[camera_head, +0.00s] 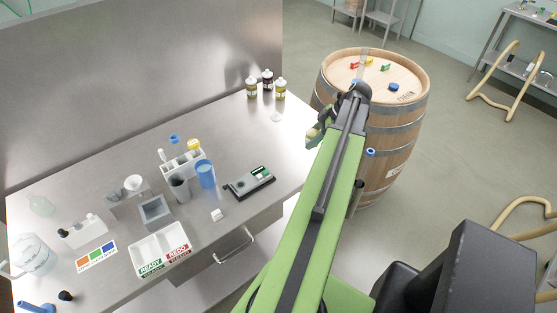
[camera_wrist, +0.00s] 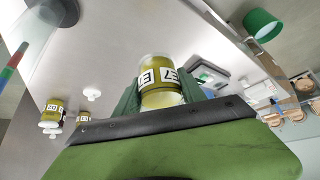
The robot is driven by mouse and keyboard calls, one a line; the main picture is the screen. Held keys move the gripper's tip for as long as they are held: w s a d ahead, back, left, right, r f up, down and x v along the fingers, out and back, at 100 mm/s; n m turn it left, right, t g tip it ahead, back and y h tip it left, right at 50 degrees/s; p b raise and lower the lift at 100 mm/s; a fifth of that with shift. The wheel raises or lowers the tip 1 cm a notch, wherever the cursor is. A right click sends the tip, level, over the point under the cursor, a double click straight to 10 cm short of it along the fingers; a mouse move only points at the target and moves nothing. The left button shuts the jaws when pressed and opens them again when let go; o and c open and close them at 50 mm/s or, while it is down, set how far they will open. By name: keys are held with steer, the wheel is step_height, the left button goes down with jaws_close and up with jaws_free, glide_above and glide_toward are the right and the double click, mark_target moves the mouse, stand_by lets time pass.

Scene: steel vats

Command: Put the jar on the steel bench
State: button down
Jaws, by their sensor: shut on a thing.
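My gripper (camera_head: 318,128) is at the bench's right edge in the head view, partly hidden by my arm. In the wrist view my gripper (camera_wrist: 158,86) is shut on a jar (camera_wrist: 160,92) with yellow-green contents and a black-and-white label. The held jar (camera_head: 312,134) shows only as a small patch in the head view. The steel bench (camera_head: 120,220) fills the left of the head view, and its top shows in the wrist view (camera_wrist: 110,60). I cannot tell whether the jar touches it.
Several small bottles (camera_head: 267,82) stand at the bench's back right. A balance (camera_head: 250,182), a blue cup (camera_head: 205,173), a white tray (camera_head: 158,248) and other labware crowd the middle and left. A wooden barrel (camera_head: 390,130) stands right of the bench. Bare steel lies between bottles and balance.

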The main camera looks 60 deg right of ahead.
steer(key=b, duration=0.4)
glide_above(282, 164)
steer(key=s+d, duration=0.1)
steer(key=s, duration=0.1)
step_height(282, 164, down, 5)
steer(key=shift+s+f, duration=0.1)
steer(key=shift+f, duration=0.05)
steer(key=shift+w+a, duration=0.1)
steer(key=shift+w, duration=0.1)
step_height(282, 164, down, 4)
steer(key=b, duration=0.4)
steer(key=shift+f+b, duration=0.2)
steer(key=shift+b, duration=0.2)
steer(key=shift+r, duration=0.2)
steer(key=shift+f, duration=0.2)
steer(key=c, duration=0.7)
jaws_free()
steer(key=shift+o, duration=0.2)
steer(key=shift+r, duration=0.1)
